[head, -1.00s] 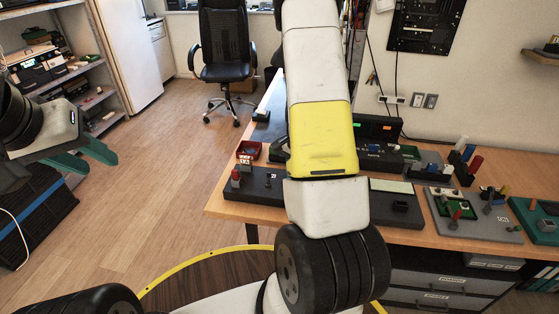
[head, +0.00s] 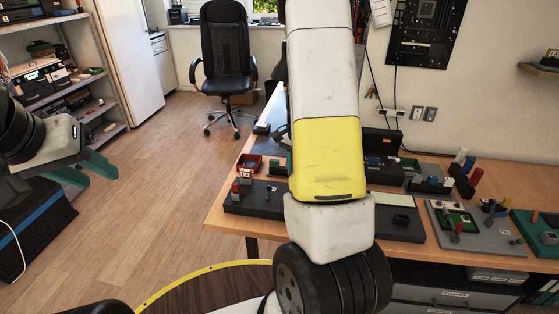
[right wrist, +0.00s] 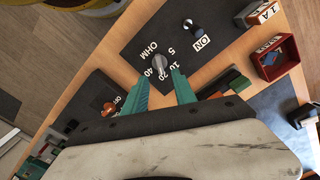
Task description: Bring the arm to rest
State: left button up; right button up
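My right arm (head: 325,100), white with a yellow band, stretches over the workbench in the middle of the head view; its gripper is hidden there. In the right wrist view, my right gripper (right wrist: 160,78) has two teal fingers spread apart with nothing between them. A grey knob (right wrist: 160,63) on a dark board marked OHM (right wrist: 175,35) shows just beyond the fingertips; I cannot tell whether they touch it. My left gripper (head: 103,176), with teal fingers apart and empty, hangs over the floor at the left of the head view.
The wooden workbench (head: 222,222) carries several boards and a red bin (head: 248,162). A grey board (head: 470,243) and a teal board (head: 535,235) lie at its right. A shelf (head: 95,110) stands at far left, an office chair (head: 224,80) behind. Floor between is clear.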

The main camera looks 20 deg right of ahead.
jog(key=s+a+r+n+t+y, duration=0.1)
jog(key=s+a+r+n+t, duration=0.15)
jog(key=a+r, duration=0.5)
jog(key=s+a+r+n+t+y, duration=0.1)
jog(key=s+a+r+n, duration=0.3)
jog(key=r, duration=0.6)
jog(key=s+a+r+n+t, duration=0.1)
jog(key=s+a+r+n, duration=0.1)
jog(key=s, duration=0.4)
jog(key=s+a+r+n+t, duration=0.1)
jog(key=s+a+r+n, duration=0.2)
jog(key=s+r+n, duration=0.1)
notch_tip(320, 180, up, 2)
jog(key=shift+s+a+r+t, duration=0.2)
jog(key=shift+s+t, duration=0.15)
jog(key=shift+s, duration=0.5)
jog(key=shift+d+n, duration=0.1)
jog(key=shift+n, duration=0.15)
